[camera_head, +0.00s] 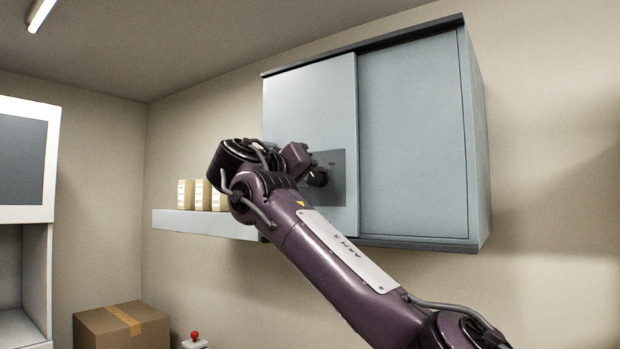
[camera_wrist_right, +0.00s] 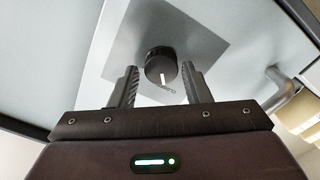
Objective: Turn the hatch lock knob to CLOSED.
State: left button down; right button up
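The hatch lock knob (camera_wrist_right: 161,66) is a dark round knob with a white pointer mark, on a grey plate (camera_wrist_right: 190,28) in the right wrist view. The plate also shows in the head view (camera_head: 338,190), on the left door (camera_head: 310,100) of a wall cabinet. My right gripper (camera_wrist_right: 165,82) is open, with one finger on each side of the knob. A gap shows between each finger and the knob. In the head view my right arm hides most of the knob and part of the plate. I cannot read any label by the knob. My left gripper is not in view.
The cabinet's right door (camera_head: 412,140) is plain. A shelf (camera_head: 205,226) at the left holds small beige boxes (camera_head: 203,195). A cardboard box (camera_head: 122,326) and a red button (camera_head: 194,335) are low at the left. A metal handle (camera_wrist_right: 287,82) shows right of the knob.

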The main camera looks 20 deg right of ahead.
jog(key=shift+o, duration=0.8)
jog(key=shift+f, duration=0.1)
jog(key=shift+s+a+f, duration=0.1)
jog(key=shift+a, duration=0.1)
jog(key=b+v, duration=0.3)
jog(key=v, duration=0.4)
jog(key=shift+s+a, duration=0.15)
jog(key=shift+a, duration=0.05)
jog(key=shift+d, duration=0.1)
